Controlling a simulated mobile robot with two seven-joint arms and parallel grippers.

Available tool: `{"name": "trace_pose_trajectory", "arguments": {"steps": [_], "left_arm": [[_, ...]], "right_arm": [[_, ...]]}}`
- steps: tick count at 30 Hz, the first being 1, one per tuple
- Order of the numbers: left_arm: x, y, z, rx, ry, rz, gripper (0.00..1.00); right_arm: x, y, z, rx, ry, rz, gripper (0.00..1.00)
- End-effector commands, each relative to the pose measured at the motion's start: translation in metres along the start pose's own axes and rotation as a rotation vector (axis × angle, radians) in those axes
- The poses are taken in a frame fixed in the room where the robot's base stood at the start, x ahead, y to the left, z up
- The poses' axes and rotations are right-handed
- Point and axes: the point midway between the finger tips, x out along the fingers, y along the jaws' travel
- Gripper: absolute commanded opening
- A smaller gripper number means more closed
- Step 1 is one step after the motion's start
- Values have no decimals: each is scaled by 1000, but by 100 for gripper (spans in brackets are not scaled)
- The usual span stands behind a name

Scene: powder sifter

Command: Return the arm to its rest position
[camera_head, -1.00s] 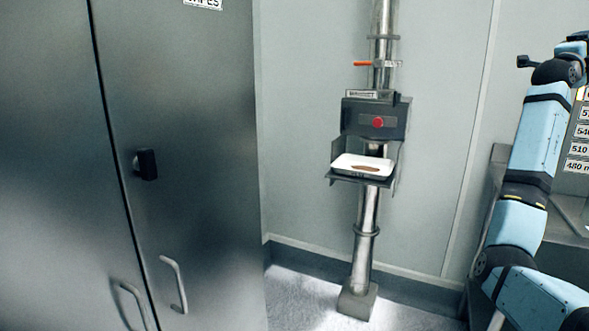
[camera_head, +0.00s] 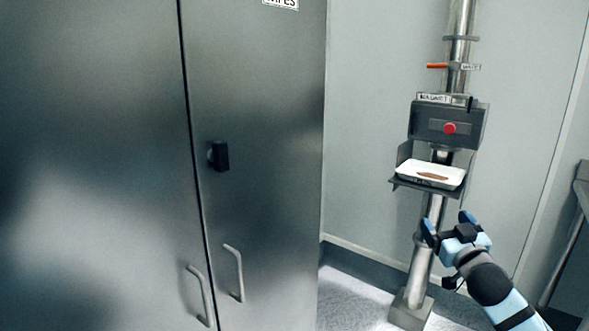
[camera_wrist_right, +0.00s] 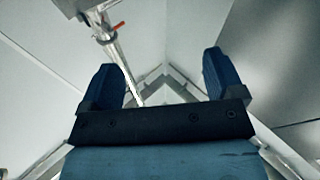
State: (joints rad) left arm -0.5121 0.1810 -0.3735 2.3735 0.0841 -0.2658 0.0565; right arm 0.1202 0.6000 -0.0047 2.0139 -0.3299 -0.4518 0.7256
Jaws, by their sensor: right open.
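My right gripper (camera_head: 448,222) is at the lower right of the head view, on a blue arm that comes in from the bottom right. It shows in front of the steel pipe, below the white tray. In the right wrist view my right gripper (camera_wrist_right: 163,85) has its two blue fingers wide apart with nothing between them. My left gripper is in neither view.
A tall dark cabinet (camera_head: 265,150) with two handles and a black latch fills the left. A magnet unit (camera_head: 425,122) with a red button sits on the pipe (camera_head: 420,275). Below it a white tray (camera_head: 410,172) holding brown powder rests on a bracket. Floor shows around the pipe's foot.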

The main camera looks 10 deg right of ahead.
Motion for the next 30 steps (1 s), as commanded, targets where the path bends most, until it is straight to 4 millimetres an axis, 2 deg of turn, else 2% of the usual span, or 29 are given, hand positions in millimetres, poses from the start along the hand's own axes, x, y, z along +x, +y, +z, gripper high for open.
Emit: {"name": "trace_pose_trajectory", "arguments": {"steps": [1, 3, 5, 6, 9, 15, 21, 23, 30], "left_arm": [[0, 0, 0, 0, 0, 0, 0], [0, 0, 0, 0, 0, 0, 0], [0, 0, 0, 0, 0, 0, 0], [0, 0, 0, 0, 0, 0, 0], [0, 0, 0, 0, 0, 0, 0], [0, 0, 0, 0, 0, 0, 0], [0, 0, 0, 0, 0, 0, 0], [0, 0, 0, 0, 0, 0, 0], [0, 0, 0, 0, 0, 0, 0]], "right_arm": [[-23, -29, 22, -20, -41, -73, 87], [-55, -66, 45, -45, -85, -170, 87], [-86, -96, 63, -59, -119, -253, 87], [-108, -115, 72, -65, -139, -308, 87], [-162, -157, 90, -69, -182, -436, 87], [-251, -212, 100, -44, -231, -616, 87], [-322, -247, 93, 4, -259, -743, 87], [-343, -255, 88, 23, -267, -777, 87], [-330, -276, 70, 159, -241, -685, 87]]}}
